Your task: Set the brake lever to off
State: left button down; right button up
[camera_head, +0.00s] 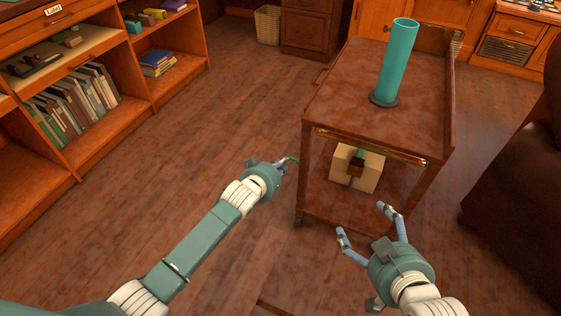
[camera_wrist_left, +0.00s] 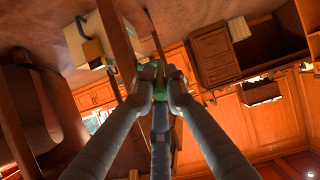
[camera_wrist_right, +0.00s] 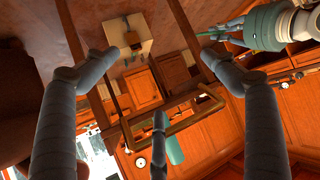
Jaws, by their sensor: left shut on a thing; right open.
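The brake lever, a small green piece (camera_head: 292,159), shows beside the left edge of the wooden cart (camera_head: 330,113). My left gripper (camera_head: 281,164) is at it from the left. In the left wrist view its fingertips (camera_wrist_left: 160,78) are shut on a green part of the lever (camera_wrist_left: 160,94); the fingers hide most of it, and I cannot tell its setting. My right gripper (camera_head: 362,218) is open and empty in front of the cart, below the brass handle bar (camera_head: 372,147). The right wrist view shows the handle bar (camera_wrist_right: 175,130) beyond its spread fingers.
A tall teal cylinder (camera_head: 397,60) stands on the cart's top. A pale box (camera_head: 368,171) sits on its lower shelf. Bookshelves (camera_head: 155,70) stand at left, a dark armchair (camera_head: 510,170) at right. The floor (camera_head: 200,130) between shelves and cart is clear.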

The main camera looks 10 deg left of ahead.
pick_arm(q)
jog(key=shift+r+g+p, duration=0.2)
jog(key=shift+g+p, duration=0.1)
jog(key=shift+p, duration=0.5)
jog(key=shift+r+p, duration=0.1)
jog(key=shift+p, duration=0.55)
jog(key=shift+w+d+g+p, duration=0.1)
jog(key=shift+w+g+p, duration=0.05)
jog(key=shift+g+p, duration=0.3)
pick_arm(e)
jog(key=s+d+f+g+h, duration=0.1)
jog(key=s+d+f+g, duration=0.1)
jog(key=s, duration=0.5)
jog(key=s+d+f+g+h, duration=0.1)
jog(key=s+d+f+g, duration=0.2)
jog(key=s, duration=0.5)
jog(key=shift+f+g, duration=0.8)
jog(key=shift+g, duration=0.5)
jog(key=shift+r, duration=0.1)
pick_arm(q)
jog(key=c, duration=1.7)
grip_release()
jog(key=shift+r, duration=0.1)
